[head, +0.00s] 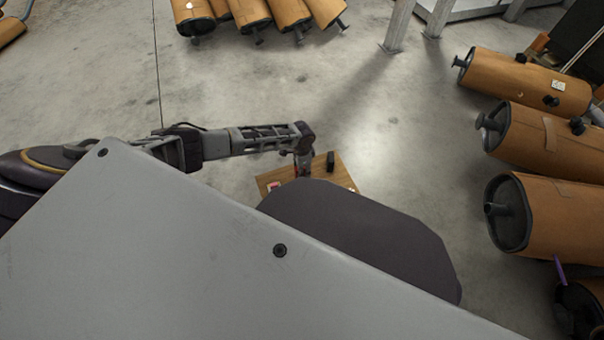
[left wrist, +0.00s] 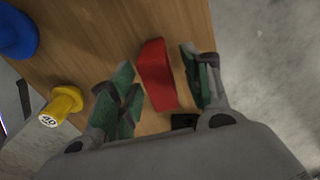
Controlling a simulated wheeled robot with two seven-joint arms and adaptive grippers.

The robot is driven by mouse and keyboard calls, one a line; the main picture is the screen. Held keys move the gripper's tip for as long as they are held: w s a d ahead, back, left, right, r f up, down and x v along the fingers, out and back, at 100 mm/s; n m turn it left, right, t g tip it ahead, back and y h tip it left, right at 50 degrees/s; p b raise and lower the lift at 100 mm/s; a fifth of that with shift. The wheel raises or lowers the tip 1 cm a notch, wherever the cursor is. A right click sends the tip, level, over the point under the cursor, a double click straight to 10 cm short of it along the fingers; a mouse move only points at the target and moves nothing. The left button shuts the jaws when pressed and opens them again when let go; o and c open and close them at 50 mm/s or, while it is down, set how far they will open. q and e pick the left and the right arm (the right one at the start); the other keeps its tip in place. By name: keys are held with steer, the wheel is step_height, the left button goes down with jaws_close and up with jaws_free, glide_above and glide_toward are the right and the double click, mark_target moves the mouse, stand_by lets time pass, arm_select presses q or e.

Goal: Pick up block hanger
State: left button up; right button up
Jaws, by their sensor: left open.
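A red block (left wrist: 156,75), which I take to be the block hanger, lies on a small wooden table (head: 270,179). In the left wrist view it sits between the two green-padded fingers of my left gripper (left wrist: 158,68), with a gap on each side. The gripper is open and points down at the table. In the head view my left gripper (head: 302,166) is over the table, small and partly hidden by my own body. My right gripper is not in view.
A dark block (head: 331,161) stands at the table's far side. Brown mufflers (head: 528,80) lie along the right; more lie at the back. Open floor surrounds the table.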

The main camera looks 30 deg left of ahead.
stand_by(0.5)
arm_select(q)
jaws_close()
